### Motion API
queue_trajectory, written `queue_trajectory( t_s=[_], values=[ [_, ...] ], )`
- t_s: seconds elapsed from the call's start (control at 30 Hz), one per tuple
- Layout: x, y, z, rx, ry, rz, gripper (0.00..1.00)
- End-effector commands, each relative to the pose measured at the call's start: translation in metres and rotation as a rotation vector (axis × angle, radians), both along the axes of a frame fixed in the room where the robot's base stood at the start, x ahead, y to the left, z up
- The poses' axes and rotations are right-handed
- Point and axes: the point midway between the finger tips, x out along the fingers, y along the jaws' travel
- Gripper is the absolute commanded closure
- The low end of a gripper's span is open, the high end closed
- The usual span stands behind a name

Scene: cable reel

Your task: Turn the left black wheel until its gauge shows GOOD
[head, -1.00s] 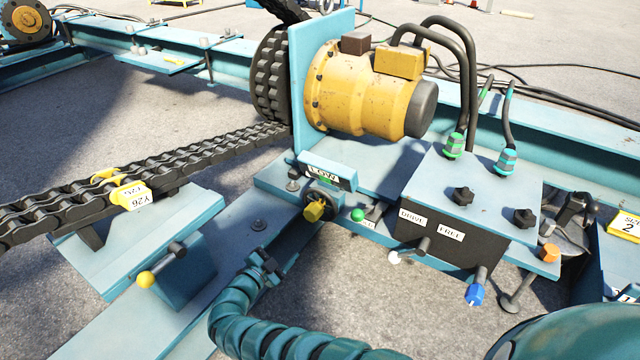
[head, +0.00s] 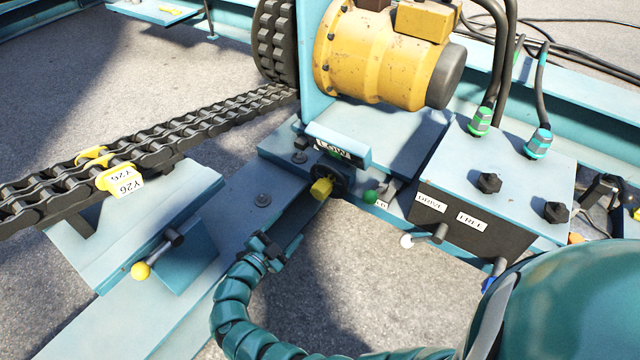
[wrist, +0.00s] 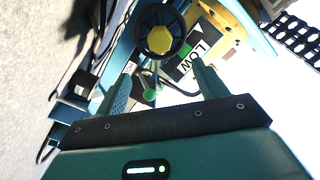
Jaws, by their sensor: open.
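The black wheel (head: 345,179) with a yellow hub (head: 321,189) sits on the front of the teal machine, under a gauge (head: 333,150) that reads LOW. In the wrist view the wheel (wrist: 160,32) is ahead of the fingers, with the LOW gauge (wrist: 197,53) at its right and a green patch beside the word. My gripper (head: 275,246) is open and empty, in front and to the left of the wheel, apart from it. In the wrist view both fingers of my gripper (wrist: 162,80) are spread.
A green-knobbed lever (head: 370,196) is close to the wheel's right. A control box (head: 500,190) with black knobs and a white-tipped lever stands farther right. A chain (head: 150,150) and a yellow-knobbed lever (head: 141,270) are at left. A yellow motor (head: 380,55) is behind.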

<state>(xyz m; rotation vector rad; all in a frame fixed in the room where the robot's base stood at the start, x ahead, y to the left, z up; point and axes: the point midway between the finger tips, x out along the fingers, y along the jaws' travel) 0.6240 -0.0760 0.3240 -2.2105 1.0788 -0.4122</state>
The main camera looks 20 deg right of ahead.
Motion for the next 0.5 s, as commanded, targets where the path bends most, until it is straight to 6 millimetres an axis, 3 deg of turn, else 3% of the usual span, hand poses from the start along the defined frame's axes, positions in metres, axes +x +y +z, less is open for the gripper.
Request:
queue_trajectory(
  t_s=[0.23,0.5],
  values=[
    [0.017,-0.023,-0.004,-0.002,0.005,-0.002,0.29],
    [0.051,-0.066,-0.004,-0.003,0.003,-0.004,0.29]
  ],
)
